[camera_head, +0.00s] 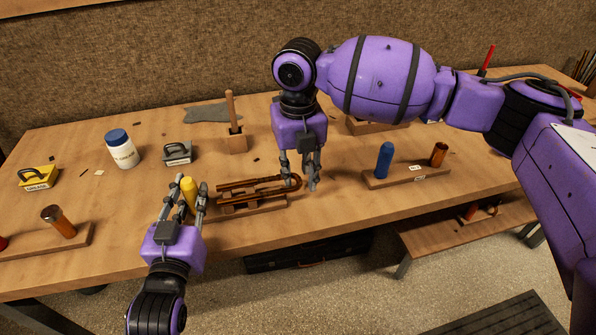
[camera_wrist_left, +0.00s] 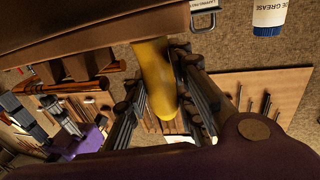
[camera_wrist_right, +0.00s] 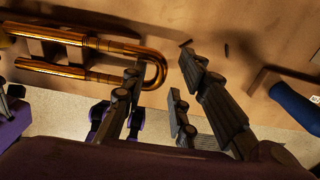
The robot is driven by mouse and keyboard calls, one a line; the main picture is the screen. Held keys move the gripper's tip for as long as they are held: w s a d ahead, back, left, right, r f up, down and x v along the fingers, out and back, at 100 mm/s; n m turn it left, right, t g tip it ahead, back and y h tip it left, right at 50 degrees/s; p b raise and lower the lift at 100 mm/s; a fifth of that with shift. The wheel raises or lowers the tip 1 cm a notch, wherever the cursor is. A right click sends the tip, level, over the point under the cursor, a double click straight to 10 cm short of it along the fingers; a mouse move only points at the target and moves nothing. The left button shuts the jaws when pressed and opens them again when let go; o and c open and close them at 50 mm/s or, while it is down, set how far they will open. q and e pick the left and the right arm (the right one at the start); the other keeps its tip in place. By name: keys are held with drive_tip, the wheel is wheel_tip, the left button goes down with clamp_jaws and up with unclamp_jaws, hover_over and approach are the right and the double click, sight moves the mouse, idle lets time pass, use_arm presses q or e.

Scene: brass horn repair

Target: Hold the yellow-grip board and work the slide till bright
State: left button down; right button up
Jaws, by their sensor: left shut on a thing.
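The yellow grip (camera_head: 188,192) stands at the left end of a wooden board (camera_head: 262,207) near the front table edge. My left gripper (camera_head: 192,184) is shut on it, and the left wrist view shows the yellow grip (camera_wrist_left: 155,75) between its fingers. The brass slide (camera_head: 250,184) rests on blocks on the board, its curved end to the right. My right gripper (camera_head: 301,184) is open beside that end. In the right wrist view one finger overlaps the slide's bow (camera_wrist_right: 157,68); I cannot tell whether they touch.
A blue-grip board (camera_head: 405,178) with a copper-coloured piece stands to the right. Another board (camera_head: 75,243) lies at left. A white bottle (camera_head: 122,150), a yellow block (camera_head: 38,177), a grey block (camera_head: 178,152) and a wooden holder (camera_head: 237,143) stand behind.

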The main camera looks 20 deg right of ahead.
sight(277, 176)
clamp_jaws()
idle(0.3)
drive_tip(key=a, duration=0.4)
drive_tip(key=shift+a, duration=0.3)
use_arm(q)
drive_tip(key=shift+d, duration=0.1)
